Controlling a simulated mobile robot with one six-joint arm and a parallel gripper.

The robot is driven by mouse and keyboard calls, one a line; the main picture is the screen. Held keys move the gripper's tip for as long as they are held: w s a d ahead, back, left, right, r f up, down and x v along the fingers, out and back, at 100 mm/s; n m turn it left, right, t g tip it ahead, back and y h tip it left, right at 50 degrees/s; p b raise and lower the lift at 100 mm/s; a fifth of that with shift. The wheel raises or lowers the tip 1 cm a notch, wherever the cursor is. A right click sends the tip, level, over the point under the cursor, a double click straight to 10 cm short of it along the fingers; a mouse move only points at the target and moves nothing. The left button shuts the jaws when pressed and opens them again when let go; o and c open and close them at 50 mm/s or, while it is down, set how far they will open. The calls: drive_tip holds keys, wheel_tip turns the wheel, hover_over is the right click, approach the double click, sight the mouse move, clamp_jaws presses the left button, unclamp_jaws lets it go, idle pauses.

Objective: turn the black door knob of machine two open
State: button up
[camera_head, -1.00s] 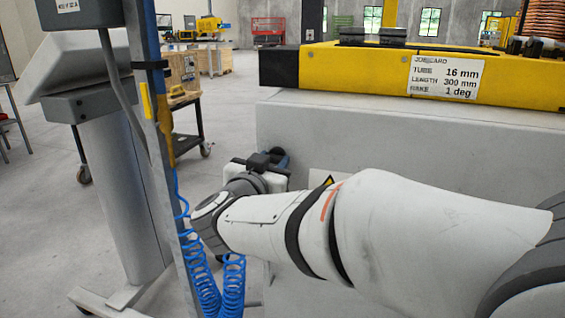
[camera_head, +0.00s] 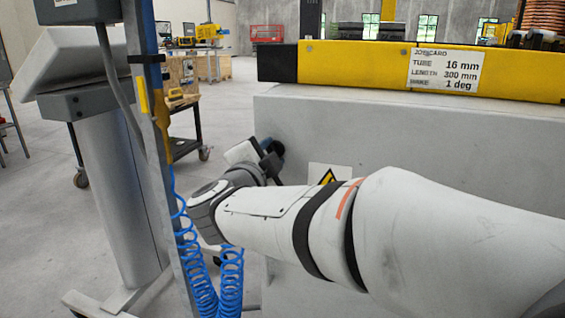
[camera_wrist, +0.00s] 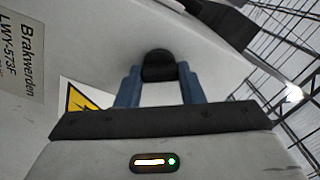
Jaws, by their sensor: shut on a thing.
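The black door knob (camera_wrist: 158,63) sticks out from the pale grey machine panel (camera_wrist: 100,50). In the wrist view it sits between the two blue fingers of my gripper (camera_wrist: 158,76), which are shut on its sides. The panel looks tilted in that view. In the head view my gripper (camera_head: 272,150) reaches the panel near its left edge and is rolled over to one side. The knob is mostly hidden there behind the gripper and wrist. No gap around a door shows in either view.
A yellow warning sign (camera_head: 328,175) is on the panel, right of the gripper. A yellow beam with a job card (camera_head: 445,72) lies on top of the machine. A grey post (camera_head: 150,130) with blue coiled hoses (camera_head: 230,280) stands close left of my wrist.

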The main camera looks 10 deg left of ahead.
drive_tip(key=m+b, duration=0.3)
drive_tip(key=m, duration=0.3)
drive_tip(key=shift+f, duration=0.15)
drive_tip(key=shift+b, duration=0.35)
drive_tip(key=o, duration=1)
drive_tip(key=shift+s, duration=0.1)
drive_tip(key=s, duration=0.2)
drive_tip(key=s+p, duration=0.1)
drive_tip(key=s, duration=0.2)
drive_tip(key=s+p, duration=0.1)
drive_tip(key=s, duration=0.1)
drive_tip(key=shift+s+a, duration=0.25)
drive_tip(key=shift+s, duration=0.05)
